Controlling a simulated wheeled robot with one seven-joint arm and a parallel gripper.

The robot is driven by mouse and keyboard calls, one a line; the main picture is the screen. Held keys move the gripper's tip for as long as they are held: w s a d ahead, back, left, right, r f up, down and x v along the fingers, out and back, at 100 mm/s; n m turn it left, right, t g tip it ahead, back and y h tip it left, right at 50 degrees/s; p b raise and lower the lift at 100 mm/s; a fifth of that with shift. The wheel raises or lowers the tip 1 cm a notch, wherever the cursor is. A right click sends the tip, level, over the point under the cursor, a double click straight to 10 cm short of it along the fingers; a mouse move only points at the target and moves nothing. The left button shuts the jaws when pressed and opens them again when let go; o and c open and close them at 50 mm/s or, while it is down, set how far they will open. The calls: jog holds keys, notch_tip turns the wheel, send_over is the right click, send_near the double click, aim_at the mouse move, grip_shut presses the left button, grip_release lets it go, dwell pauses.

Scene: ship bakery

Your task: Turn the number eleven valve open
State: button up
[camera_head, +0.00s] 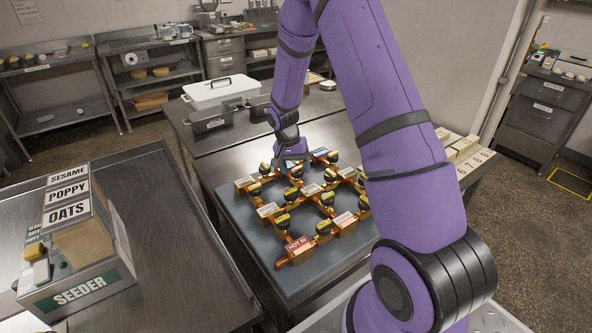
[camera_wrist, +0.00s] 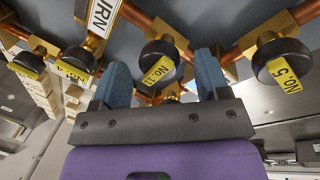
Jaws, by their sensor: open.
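The number eleven valve is a dark round knob (camera_wrist: 165,50) with a yellow "No. 11" tag (camera_wrist: 157,70), seen in the wrist view. My gripper (camera_wrist: 162,64) is open, its two blue fingers apart at the left and right of this knob in the picture. I cannot tell whether either finger touches it. In the head view my gripper (camera_head: 291,158) is low over the far part of the copper pipe network (camera_head: 300,240). There the tags are too small to read, and the gripper partly hides the valves beneath.
The pipes lie on a dark grey board (camera_head: 295,285). A seeder box (camera_head: 85,285) stands on the left counter, and a white-lidded container (camera_head: 220,88) behind.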

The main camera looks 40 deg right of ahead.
jog(key=shift+s+f, duration=0.1)
jog(key=shift+f, duration=0.45)
jog(key=c, duration=0.9)
